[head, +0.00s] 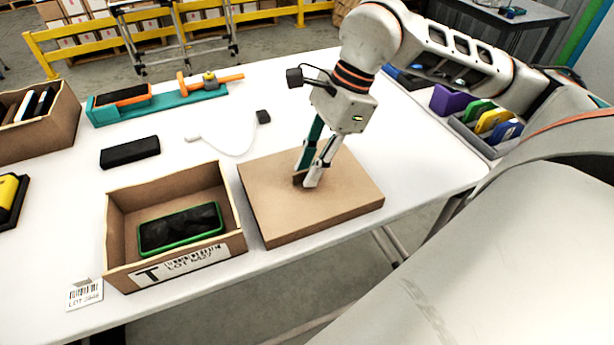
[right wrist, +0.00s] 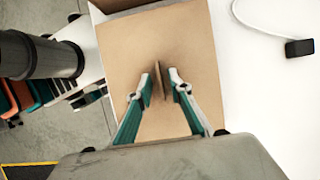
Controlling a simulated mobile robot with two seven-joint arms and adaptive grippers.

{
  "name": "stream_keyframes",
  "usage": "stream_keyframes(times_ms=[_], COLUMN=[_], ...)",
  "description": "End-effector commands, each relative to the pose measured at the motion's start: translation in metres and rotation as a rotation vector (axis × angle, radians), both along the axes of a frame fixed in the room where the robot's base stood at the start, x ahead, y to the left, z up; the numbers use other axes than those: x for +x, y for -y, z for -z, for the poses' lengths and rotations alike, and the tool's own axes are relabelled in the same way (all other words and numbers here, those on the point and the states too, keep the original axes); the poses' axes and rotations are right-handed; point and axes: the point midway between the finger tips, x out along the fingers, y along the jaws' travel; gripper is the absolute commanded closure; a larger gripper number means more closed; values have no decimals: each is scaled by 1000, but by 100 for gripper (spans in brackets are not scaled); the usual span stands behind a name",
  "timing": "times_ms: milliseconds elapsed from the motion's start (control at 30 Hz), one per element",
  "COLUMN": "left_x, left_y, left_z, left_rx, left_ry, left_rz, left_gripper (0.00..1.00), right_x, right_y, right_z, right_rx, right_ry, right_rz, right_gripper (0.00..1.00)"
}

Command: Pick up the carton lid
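The carton lid (head: 340,205) is a flat brown cardboard piece lying on the white table, right of the open carton (head: 122,232). It fills the middle of the right wrist view (right wrist: 125,60). A thin upright brown tab (right wrist: 158,80) stands near its middle. My right gripper (head: 305,182) points down at the lid, with its fingertips low over it. In the right wrist view its fingers (right wrist: 162,82) are apart, one on each side of the tab, with gaps showing. The carton holds a green-edged dark device (head: 180,229). My left gripper is not in view.
A black case (head: 130,152) and a white cable with a black plug (head: 263,117) lie behind the carton. A teal fixture (head: 160,106) stands further back. A grey bin (head: 485,140) with colored cases sits at the right edge. A brown box (head: 45,130) stands at left.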

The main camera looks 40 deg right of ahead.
Motion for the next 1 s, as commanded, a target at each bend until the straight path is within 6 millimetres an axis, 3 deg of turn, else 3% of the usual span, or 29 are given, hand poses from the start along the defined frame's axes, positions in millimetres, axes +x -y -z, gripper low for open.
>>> stream_keyframes(times_ms=[433,633,767,1000], left_x=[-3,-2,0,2], left_y=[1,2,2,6], left_z=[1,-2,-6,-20], left_rx=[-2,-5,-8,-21], left_ry=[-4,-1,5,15], left_rz=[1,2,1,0], left_gripper=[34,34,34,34], right_x=[0,1,1,1], right_y=[0,0,0,0], right_z=[-1,-12,-33,-102], right_rx=[0,0,0,1], right_ry=[0,4,7,13], right_rz=[1,1,1,1], right_gripper=[100,100,100,100])
